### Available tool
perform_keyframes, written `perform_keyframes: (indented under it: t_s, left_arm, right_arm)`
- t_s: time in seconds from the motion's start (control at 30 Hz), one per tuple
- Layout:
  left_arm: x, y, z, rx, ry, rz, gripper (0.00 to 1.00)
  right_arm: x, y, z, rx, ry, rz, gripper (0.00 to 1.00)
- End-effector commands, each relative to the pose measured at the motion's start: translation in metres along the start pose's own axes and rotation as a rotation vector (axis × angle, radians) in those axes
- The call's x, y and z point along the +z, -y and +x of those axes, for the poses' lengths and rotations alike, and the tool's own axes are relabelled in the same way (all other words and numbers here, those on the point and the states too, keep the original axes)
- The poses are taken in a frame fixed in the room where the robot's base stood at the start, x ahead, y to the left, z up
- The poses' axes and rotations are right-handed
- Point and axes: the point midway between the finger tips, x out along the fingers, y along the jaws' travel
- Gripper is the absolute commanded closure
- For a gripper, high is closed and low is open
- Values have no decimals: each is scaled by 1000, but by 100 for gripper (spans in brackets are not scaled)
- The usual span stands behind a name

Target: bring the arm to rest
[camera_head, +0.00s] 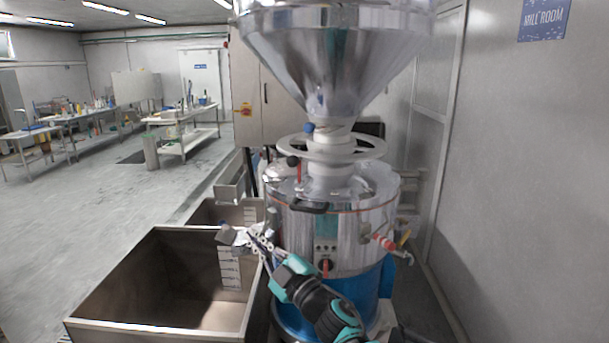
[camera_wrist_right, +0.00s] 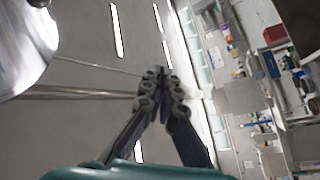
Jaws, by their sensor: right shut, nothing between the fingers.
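My right gripper (camera_head: 254,240) reaches in from the lower right of the head view, in front of the grinder and over the right edge of the steel bin. In the right wrist view its two fingers (camera_wrist_right: 163,84) meet at the tips, with nothing between them. The grinder (camera_head: 345,225) has a steel drum, a blue base and a large steel hopper (camera_head: 335,50) above. A curved steel surface also shows at the left edge of the wrist view (camera_wrist_right: 25,45). My left gripper is in neither view.
A deep open steel bin (camera_head: 140,268) stands left of the grinder, with a smaller steel bin (camera_head: 225,212) behind it. A red-handled fitting (camera_head: 384,242) sticks out at the grinder's right. A grey wall (camera_head: 530,170) is close on the right. Open floor (camera_head: 60,230) lies left.

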Motion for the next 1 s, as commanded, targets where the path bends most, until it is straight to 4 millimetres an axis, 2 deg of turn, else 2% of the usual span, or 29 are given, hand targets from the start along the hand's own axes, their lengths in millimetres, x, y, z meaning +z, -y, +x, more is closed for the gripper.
perform_keyframes:
  t_s: [0.17, 0.27, 0.37, 0.47, 0.53, 0.6, 0.67, 0.7, 0.8, 0.9, 1.0]
  left_arm:
    - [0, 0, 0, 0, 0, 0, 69]
    - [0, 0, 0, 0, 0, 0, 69]
    - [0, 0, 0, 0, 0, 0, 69]
    - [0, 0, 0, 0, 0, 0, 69]
    - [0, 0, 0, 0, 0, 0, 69]
    - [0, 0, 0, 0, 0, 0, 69]
    - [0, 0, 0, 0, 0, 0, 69]
    - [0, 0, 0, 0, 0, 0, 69]
    - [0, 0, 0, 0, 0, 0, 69]
    - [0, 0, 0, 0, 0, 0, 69]
    - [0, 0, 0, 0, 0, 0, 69]
  right_arm:
    - [21, -32, -26, 93, 129, 48, 100]
    - [39, -52, -50, 159, 233, 92, 100]
    - [60, -68, -82, 227, 357, 150, 100]
    - [86, -79, -129, 298, 515, 232, 100]
    - [107, -79, -174, 345, 655, 311, 100]
    - [126, -67, -226, 380, 808, 408, 100]
    - [139, -49, -269, 394, 934, 497, 100]
    - [145, -33, -296, 394, 1012, 559, 100]
    - [150, 11, -354, 372, 1179, 704, 100]
    - [146, 51, -395, 330, 1299, 824, 100]
    - [140, 81, -420, 289, 1372, 907, 100]
